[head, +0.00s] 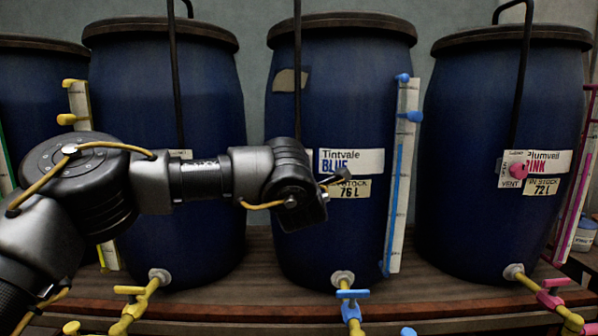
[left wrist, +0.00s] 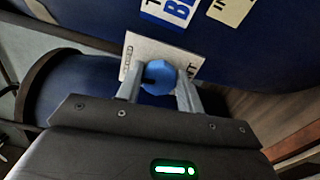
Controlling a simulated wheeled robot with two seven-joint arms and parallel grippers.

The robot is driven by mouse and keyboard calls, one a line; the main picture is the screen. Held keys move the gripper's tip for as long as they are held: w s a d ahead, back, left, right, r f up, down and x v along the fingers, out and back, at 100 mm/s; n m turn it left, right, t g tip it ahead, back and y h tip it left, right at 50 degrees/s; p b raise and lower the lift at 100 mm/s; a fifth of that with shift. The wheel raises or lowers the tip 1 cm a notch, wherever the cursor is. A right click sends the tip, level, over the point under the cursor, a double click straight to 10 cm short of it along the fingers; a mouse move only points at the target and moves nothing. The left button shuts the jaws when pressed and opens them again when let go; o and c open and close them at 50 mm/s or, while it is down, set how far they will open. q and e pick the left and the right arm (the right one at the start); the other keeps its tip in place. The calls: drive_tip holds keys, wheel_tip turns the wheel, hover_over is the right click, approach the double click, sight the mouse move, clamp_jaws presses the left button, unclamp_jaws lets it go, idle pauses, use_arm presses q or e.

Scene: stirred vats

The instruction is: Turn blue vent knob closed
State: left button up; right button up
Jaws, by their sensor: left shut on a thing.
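The blue vent knob (left wrist: 158,78) shows in the left wrist view, in front of a white vent plate (left wrist: 150,50) on the blue vat. My left gripper (left wrist: 159,88) is shut on the knob, one finger on each side of it. In the head view my left arm reaches across to the middle vat (head: 345,90), labelled Tintvale BLUE (head: 351,161). My left wrist hides the knob and the vent plate there. My right gripper is in neither view.
The pink vat (head: 490,110) stands to the right with its pink vent knob (head: 518,171). Another vat (head: 165,90) stands behind my left arm. Valves such as the blue tap (head: 352,294) stick out at the wooden shelf's (head: 250,300) front. A level tube (head: 402,180) flanks the middle vat.

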use_arm(q)
drive_tip(key=shift+m, duration=0.7)
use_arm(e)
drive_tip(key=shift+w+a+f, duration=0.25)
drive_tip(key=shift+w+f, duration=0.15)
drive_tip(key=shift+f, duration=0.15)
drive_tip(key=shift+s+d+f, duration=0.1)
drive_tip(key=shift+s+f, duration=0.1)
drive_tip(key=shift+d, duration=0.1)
use_arm(q)
drive_tip(key=o, duration=1)
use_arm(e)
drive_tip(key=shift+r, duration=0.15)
use_arm(q)
drive_tip(key=shift+s, duration=0.1)
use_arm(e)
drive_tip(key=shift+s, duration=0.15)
